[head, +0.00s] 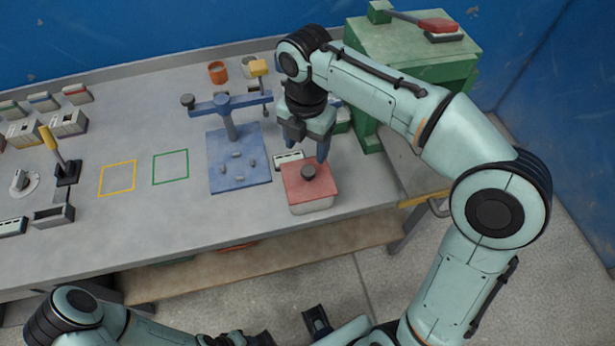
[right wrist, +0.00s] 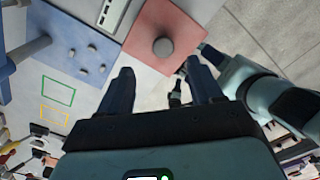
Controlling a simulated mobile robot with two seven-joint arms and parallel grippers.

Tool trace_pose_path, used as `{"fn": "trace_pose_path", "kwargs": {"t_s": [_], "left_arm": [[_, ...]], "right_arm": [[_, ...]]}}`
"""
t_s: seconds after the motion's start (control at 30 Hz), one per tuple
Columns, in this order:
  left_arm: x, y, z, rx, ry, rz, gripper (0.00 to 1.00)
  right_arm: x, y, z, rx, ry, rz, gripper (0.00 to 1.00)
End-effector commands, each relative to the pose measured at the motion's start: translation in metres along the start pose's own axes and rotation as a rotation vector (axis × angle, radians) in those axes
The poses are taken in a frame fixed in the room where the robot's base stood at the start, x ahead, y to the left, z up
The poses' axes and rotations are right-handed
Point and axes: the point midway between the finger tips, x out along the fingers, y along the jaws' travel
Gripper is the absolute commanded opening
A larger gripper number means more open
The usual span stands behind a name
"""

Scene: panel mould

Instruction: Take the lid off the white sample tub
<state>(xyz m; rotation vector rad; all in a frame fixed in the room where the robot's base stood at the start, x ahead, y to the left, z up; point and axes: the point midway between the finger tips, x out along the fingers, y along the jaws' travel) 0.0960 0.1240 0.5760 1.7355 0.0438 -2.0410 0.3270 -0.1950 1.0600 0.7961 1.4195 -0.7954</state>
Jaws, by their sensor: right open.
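The white sample tub (head: 312,208) stands near the front right of the bench. Its square red lid (head: 292,179) sits on top, with a dark grey round knob (head: 308,171) in the middle. The lid (right wrist: 185,22) and knob (right wrist: 163,46) also show in the right wrist view. My right gripper (head: 307,151) is open and empty, pointing down, its fingers just behind and above the knob. In the right wrist view my right gripper (right wrist: 160,70) has its fingers apart, with nothing between them. Dark parts of my left arm show at the head view's bottom edge; its jaw state is unclear.
A blue fixture plate (head: 238,172) with pegs and a post stands left of the tub. A label strip (head: 288,158) lies behind the tub. A green press (head: 410,60) stands at the back right. Green (head: 170,167) and yellow (head: 118,178) outlined squares on the bench are empty.

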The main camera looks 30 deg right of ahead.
Motion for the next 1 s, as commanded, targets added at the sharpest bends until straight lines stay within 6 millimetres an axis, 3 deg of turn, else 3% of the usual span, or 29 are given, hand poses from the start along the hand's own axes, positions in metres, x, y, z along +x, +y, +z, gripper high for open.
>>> {"fn": "trace_pose_path", "kwargs": {"t_s": [0.6, 0.87, 0.9, 1.0], "left_arm": [[0.017, -0.006, 0.002, -0.002, -0.005, -0.002, 0.43], [0.017, -0.006, 0.002, -0.002, -0.005, -0.002, 0.43], [0.017, -0.006, 0.002, -0.002, -0.005, -0.002, 0.43], [0.017, -0.006, 0.002, -0.002, -0.005, -0.002, 0.43]], "right_arm": [[0.070, -0.008, -0.003, 0.000, 0.000, -0.001, 0.65], [0.073, -0.007, -0.003, 0.000, -0.001, 0.002, 0.65], [0.073, -0.007, -0.003, 0.000, -0.001, 0.002, 0.62], [0.073, -0.007, -0.003, 0.000, -0.001, 0.001, 0.29]]}}
